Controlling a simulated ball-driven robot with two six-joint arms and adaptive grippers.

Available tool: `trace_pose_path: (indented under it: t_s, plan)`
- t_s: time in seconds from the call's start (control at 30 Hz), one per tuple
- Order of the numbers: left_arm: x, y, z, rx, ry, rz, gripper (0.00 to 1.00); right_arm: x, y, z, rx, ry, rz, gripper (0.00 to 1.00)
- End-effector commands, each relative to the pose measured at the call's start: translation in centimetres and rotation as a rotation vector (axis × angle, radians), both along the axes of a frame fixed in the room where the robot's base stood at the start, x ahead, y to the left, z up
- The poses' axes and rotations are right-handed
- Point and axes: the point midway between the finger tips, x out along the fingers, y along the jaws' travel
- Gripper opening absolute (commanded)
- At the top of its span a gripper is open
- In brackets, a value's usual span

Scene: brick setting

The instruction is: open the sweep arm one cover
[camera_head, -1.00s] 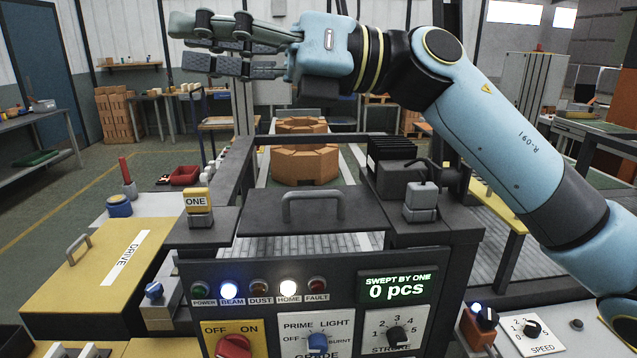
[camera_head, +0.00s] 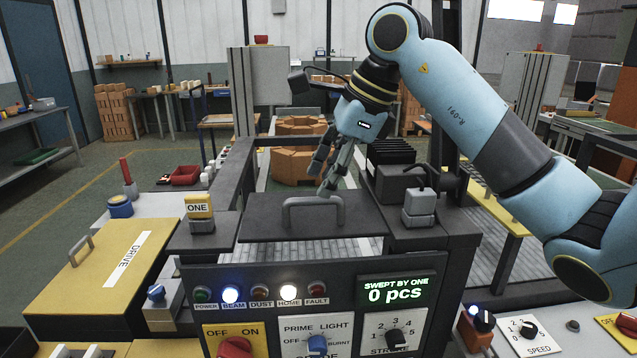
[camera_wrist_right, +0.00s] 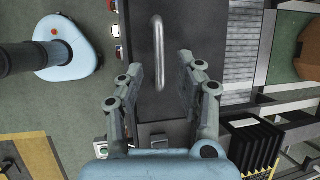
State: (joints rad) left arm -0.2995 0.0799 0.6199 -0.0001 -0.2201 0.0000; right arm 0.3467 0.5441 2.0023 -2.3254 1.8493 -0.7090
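The sweep arm one cover (camera_head: 260,222) is a dark grey plate lying flat across the machine top, behind the control panel. Its grey bar handle (camera_head: 313,212) stands up near the front edge. Beside it on the left is a yellow "ONE" tag (camera_head: 199,206). My right gripper (camera_head: 323,180) points down just above the handle, with its fingers apart. In the right wrist view, the handle (camera_wrist_right: 158,45) runs lengthwise and its near end lies between the open fingertips (camera_wrist_right: 159,65). Contact with the handle does not show. My left gripper is out of view.
Left stands a yellow "DRIVE" cover (camera_head: 105,270) with its own handle. A grey block (camera_head: 420,203) and black fins (camera_head: 391,155) stand right of the cover. Brown bricks (camera_head: 300,165) lie behind it. The panel display (camera_head: 394,290) reads 0 pcs.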

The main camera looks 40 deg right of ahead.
Motion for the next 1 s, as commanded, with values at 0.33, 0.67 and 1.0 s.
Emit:
trace_pose_path:
  t_s: [0.33, 0.67, 1.0]
  plan:
    - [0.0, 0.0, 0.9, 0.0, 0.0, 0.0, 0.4, 1.2, 0.8, -3.1, 0.0, -0.001, 0.001, 0.36]
    - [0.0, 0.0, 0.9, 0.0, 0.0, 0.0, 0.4, 1.2, 0.8, -3.1, 0.0, -0.001, 0.001, 0.23]
    - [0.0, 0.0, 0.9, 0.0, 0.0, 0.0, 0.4, 1.2, 0.8, -3.1, 0.001, -0.001, 0.0, 0.0]
